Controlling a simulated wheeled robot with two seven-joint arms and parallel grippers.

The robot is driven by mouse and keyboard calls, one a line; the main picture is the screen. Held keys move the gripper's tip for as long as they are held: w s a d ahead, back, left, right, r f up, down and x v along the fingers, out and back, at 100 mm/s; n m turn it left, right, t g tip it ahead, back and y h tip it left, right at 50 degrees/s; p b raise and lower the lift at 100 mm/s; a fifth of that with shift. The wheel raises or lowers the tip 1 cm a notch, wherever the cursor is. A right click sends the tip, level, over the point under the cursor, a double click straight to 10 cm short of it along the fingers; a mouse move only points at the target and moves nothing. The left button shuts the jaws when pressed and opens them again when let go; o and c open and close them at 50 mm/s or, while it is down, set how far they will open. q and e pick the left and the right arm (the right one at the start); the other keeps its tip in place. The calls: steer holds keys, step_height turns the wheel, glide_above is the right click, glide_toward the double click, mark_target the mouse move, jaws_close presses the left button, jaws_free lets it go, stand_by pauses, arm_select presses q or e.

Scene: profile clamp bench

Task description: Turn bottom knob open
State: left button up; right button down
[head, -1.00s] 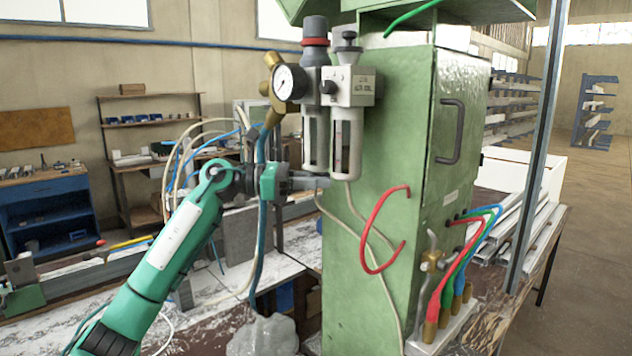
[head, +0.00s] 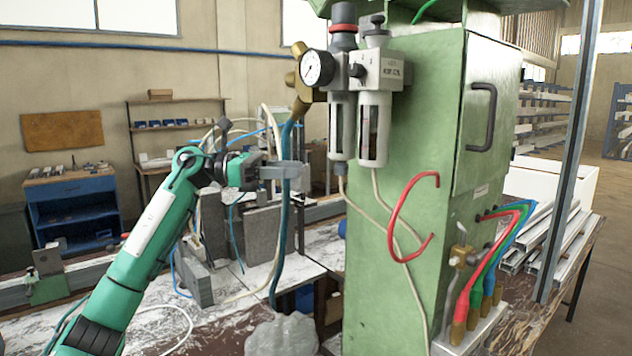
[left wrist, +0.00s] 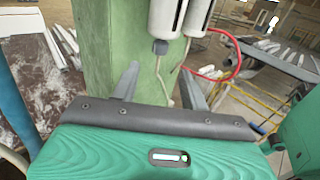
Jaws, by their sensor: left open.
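The filter and oiler unit on the green cabinet (head: 405,210) has two white bowls, the left one (head: 342,128) and the right one (head: 374,128), below a round gauge (head: 317,68). A small grey knob (head: 340,168) sits at the bottom of the left bowl; it also shows in the left wrist view (left wrist: 160,46). My left gripper (head: 300,170) is open and empty, left of the knob and apart from it at about its height. In the left wrist view its two fingers (left wrist: 160,86) stand apart, with the knob beyond and between them.
A blue hose (head: 282,225) hangs behind my gripper and pale tubes (head: 385,215) run down from the bowls. A red hose (head: 395,215) loops on the cabinet. Brass fittings (head: 461,255) stand at its lower right. A clear plastic bag (head: 282,336) lies below.

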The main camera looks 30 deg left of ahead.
arm_select(q)
steer(key=shift+b+v, duration=0.3)
steer(key=shift+v, duration=1.25)
